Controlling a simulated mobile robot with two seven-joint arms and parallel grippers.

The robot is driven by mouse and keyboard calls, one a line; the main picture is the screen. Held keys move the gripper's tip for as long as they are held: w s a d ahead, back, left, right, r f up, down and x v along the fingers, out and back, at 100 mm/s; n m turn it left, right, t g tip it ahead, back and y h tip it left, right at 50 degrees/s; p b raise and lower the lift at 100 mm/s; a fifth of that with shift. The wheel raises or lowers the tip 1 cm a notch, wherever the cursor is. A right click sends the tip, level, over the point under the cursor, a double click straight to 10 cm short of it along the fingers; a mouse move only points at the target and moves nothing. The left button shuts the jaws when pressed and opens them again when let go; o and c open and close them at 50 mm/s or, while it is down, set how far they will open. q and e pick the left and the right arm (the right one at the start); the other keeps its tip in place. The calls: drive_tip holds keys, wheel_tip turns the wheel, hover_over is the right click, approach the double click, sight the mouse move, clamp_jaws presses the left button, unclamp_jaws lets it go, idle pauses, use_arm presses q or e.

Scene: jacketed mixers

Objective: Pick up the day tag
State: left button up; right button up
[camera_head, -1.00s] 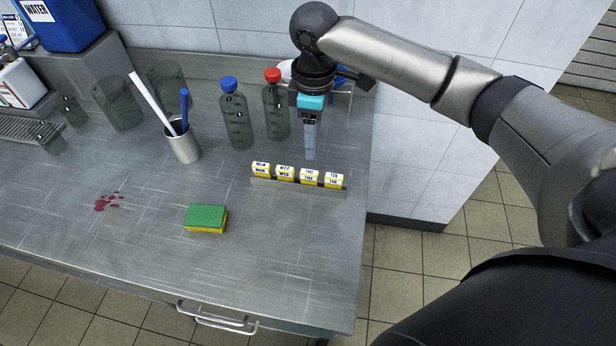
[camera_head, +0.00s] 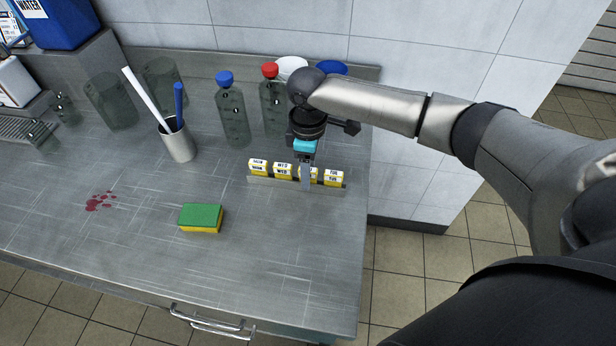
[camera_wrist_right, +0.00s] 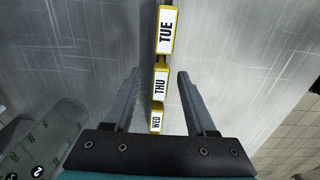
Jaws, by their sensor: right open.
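A row of yellow day tags with white labels stands in a low metal rack (camera_head: 265,180) on the bench. From left they read what looks like MON (camera_head: 259,167), then WED (camera_head: 283,171), a tag partly hidden by my gripper, and TUE (camera_head: 334,178). My right gripper (camera_head: 306,184) points down at the partly hidden third tag. In the right wrist view, the open fingers (camera_wrist_right: 160,76) lie either side of the row, around the THU tag (camera_wrist_right: 160,85), with gaps on both sides. TUE (camera_wrist_right: 165,30) is beyond the fingertips and WED (camera_wrist_right: 156,121) is nearer the palm. My left gripper is out of view.
A blue-capped bottle (camera_head: 233,115) and a red-capped bottle (camera_head: 270,105) stand behind the rack. A metal cup (camera_head: 178,145) with sticks and a green-yellow sponge (camera_head: 201,217) are to the left. Red spots (camera_head: 100,201) mark the bench, which is clear in front of the rack.

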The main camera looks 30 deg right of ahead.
drive_tip(key=shift+c, duration=0.2)
clamp_jaws()
idle(0.4)
